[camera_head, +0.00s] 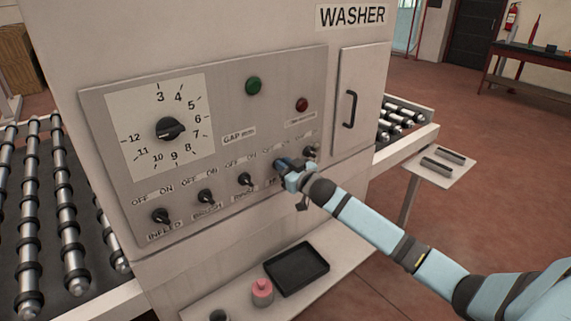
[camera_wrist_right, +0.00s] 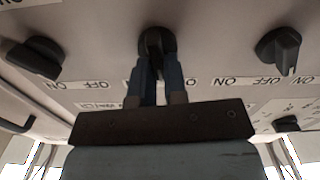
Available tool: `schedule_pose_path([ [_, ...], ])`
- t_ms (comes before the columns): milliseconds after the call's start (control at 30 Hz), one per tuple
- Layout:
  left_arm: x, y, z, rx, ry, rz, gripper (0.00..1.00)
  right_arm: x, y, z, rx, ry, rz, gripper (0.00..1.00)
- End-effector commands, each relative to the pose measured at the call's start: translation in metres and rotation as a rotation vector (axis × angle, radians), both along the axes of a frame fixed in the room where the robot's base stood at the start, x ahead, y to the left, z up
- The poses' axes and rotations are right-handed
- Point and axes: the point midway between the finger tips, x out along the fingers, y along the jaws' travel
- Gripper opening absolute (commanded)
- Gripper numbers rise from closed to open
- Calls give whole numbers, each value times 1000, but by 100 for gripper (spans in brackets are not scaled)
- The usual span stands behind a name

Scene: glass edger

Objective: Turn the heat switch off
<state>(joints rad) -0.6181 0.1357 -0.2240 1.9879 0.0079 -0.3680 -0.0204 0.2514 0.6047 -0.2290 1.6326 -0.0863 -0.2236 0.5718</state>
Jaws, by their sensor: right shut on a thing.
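The heat switch appears to be the black rotary knob (camera_wrist_right: 157,40) in the middle of the right wrist view. My right gripper (camera_wrist_right: 158,72) is shut on it, with one blue finger on each side. In the head view my right gripper (camera_head: 284,164) reaches the bottom row of switches on the panel and hides this knob and most of its label. Which way the knob points cannot be told. My left gripper is not in view.
Similar knobs sit close on both sides, one nearer the middle (camera_head: 245,180) and one at the right end (camera_head: 310,152). The large dial (camera_head: 170,128), green button (camera_head: 253,86) and red button (camera_head: 302,104) are above. A black tray (camera_head: 297,268) lies on the shelf below.

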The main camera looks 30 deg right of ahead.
Motion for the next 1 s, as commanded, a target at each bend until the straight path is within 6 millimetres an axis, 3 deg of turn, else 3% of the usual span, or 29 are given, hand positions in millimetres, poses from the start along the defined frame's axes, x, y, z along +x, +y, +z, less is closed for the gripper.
schedule_pose_path([
  [500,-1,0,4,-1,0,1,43,0,5,0,-383,-32,1,0],
  [1000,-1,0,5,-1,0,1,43,0,6,-1,-480,-41,0,0],
])
